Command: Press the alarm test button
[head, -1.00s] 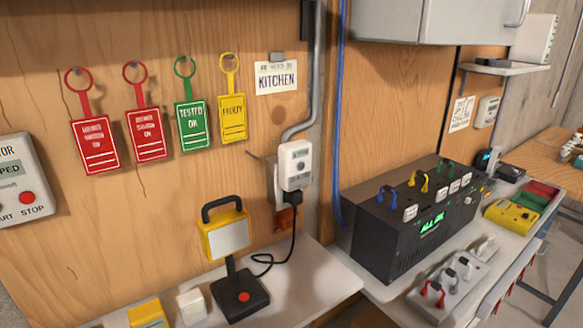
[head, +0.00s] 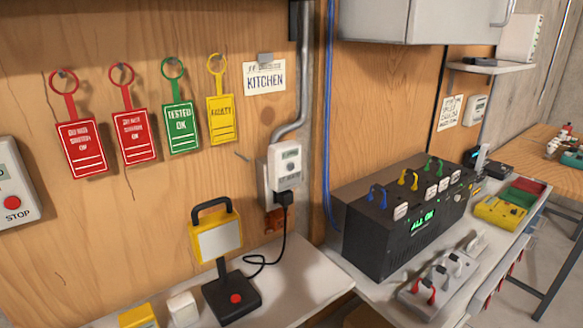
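No part labelled as an alarm test button can be read in the head view. A black box with a red round button (head: 235,299) sits on the white bench below a yellow work lamp (head: 216,238). A grey-white wall box at the left edge has a red STOP button (head: 12,202). A white plug-in unit (head: 288,163) with a small round dark spot is on the wall socket. A small white wall unit with a display (head: 475,108) hangs at the right. Neither of my grippers is in view.
Red, green and yellow tags (head: 180,127) hang on the wooden wall. A grey cabinet (head: 425,20) juts out above. The bench (head: 300,285) has bare room right of the red-button box.

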